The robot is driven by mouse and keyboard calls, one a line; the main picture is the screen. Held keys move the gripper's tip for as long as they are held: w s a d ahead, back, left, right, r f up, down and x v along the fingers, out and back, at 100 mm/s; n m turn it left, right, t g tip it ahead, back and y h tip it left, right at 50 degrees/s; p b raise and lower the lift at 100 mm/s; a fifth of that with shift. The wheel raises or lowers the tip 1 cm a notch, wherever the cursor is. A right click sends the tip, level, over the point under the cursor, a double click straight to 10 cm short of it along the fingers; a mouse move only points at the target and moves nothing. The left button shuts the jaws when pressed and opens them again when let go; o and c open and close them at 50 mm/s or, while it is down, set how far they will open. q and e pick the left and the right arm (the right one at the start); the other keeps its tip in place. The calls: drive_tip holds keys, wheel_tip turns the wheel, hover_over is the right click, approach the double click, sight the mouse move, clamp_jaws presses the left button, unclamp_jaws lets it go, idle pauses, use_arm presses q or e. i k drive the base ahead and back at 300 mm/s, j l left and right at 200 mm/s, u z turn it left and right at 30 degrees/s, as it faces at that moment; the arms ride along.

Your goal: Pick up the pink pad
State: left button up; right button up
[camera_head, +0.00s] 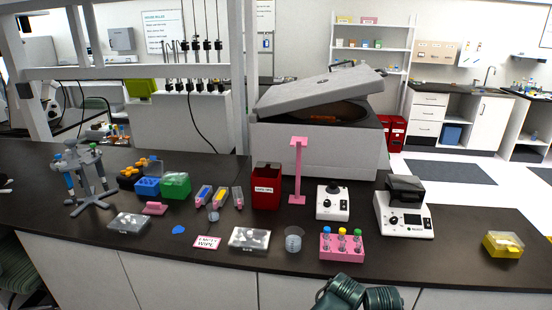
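A flat white card with a pink border and lettering (207,242) lies near the front edge of the dark bench. A small solid pink block (154,208) lies farther left, behind a clear lidded box. I cannot tell for sure which of these two is the pink pad. Both lie free on the bench, with nothing touching them that I can see. Dark green rounded parts of my own arm show at the bottom edge, right of centre. No gripper fingers are in view.
A pink tube rack (341,246), pink stand (298,172), red bin (266,187) and large centrifuge (318,130) stand to the right. The pipette stand (88,180) is at left. Bench space before the yellow box (502,245) is clear.

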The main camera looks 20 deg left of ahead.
sight(156, 209)
drive_tip(key=u, duration=1.7)
drive_tip(key=i+j+z, duration=0.1)
drive_tip(key=i+j, duration=1)
